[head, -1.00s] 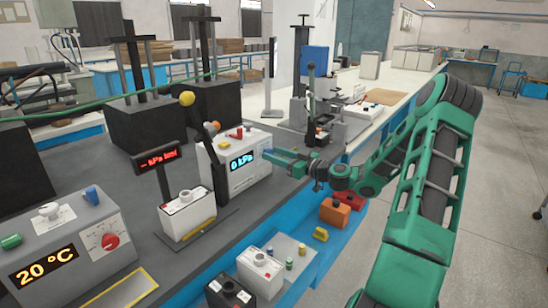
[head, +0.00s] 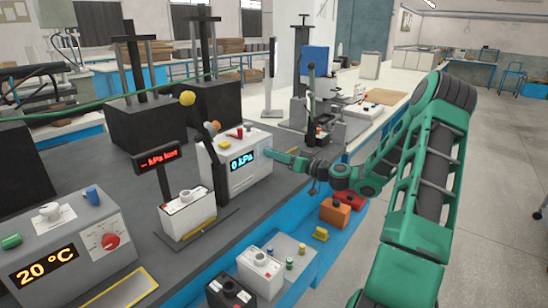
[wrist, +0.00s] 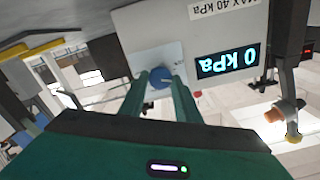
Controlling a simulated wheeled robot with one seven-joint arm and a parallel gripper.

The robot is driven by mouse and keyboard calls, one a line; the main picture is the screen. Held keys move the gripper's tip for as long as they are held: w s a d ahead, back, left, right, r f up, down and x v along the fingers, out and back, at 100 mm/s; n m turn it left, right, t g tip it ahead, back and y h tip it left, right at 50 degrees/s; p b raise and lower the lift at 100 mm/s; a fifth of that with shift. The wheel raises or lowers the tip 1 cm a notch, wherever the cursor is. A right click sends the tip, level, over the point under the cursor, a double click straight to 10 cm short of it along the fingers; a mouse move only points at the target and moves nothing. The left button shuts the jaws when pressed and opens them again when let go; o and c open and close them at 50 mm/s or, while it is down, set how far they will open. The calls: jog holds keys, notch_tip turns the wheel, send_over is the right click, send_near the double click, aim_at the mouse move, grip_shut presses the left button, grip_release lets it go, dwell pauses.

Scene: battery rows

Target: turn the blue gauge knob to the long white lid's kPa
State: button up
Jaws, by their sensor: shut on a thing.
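The white gauge box (head: 222,172) stands on the grey bench and its display (head: 242,160) reads 0 kPa. In the wrist view the box is upside down, with the same reading (wrist: 227,60) and a label "MAX 40 kPa" (wrist: 222,7). The blue gauge knob (wrist: 161,81) is on the box's face, between the two green fingers of my gripper (wrist: 160,78). My gripper is shut on the knob. In the head view my gripper (head: 270,153) reaches the box's right side and hides the knob. I cannot tell which lid is the long white one.
Front batteries are white (head: 260,275), black (head: 228,293), orange (head: 334,212) and red (head: 349,199). A temperature box (head: 65,245) reads 20 °C. A yellow ball (head: 187,98) tops a post.

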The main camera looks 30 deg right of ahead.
jog(key=shift+s+d+f+m, duration=0.1)
jog(key=shift+f+m, duration=0.05)
jog(key=shift+m, duration=5.05)
jog(key=shift+w+f+m, duration=0.1)
jog(key=shift+f+m, duration=0.1)
jog(key=shift+m, duration=5)
jog(key=shift+s+d+f+m, duration=0.1)
jog(key=shift+f+m, duration=0.05)
jog(key=shift+m, duration=5.05)
jog(key=o, duration=0.9)
jog(key=shift+o, duration=0.6)
jog(key=shift+a, duration=0.15)
jog(key=shift+r, duration=0.1)
